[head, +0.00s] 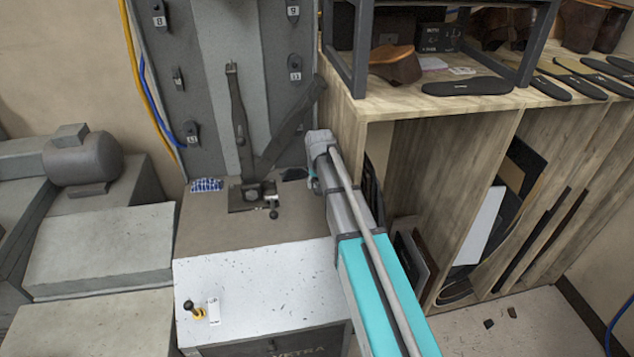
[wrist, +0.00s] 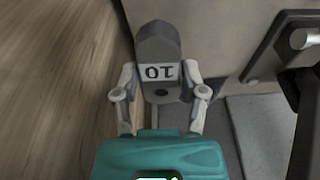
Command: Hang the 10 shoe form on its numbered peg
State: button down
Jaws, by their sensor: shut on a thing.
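The grey shoe form (wrist: 158,55), with a white label reading 10 upside down, is between the fingers of my gripper (wrist: 160,92) in the wrist view. The gripper is shut on its sides. In the head view my arm hides most of the gripper, and I cannot tell whether a dark shape (head: 293,173) beside it is the form. A dark peg board has numbered forms hanging on it: 8 (head: 159,18) at upper left, 9 (head: 293,12) at upper right, others below. A smaller peg-like fitting (head: 177,78) stands out on the left; its label is unreadable.
A wooden shelf unit (head: 345,130) with soles on top is close right of my arm. A blue-patterned item (head: 206,185) lies on the worktop. Yellow and blue hoses run along the board's left edge.

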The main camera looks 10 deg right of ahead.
jog(key=shift+s+r+p, duration=0.95)
jog(key=shift+r+p, duration=0.15)
jog(key=shift+r, duration=0.05)
jog(key=shift+s+r+p, duration=0.95)
jog(key=shift+r+p, duration=0.15)
jog(key=shift+r, duration=0.05)
jog(key=shift+s+r, duration=0.1)
jog(key=shift+s, duration=0.1)
dwell(0.3)
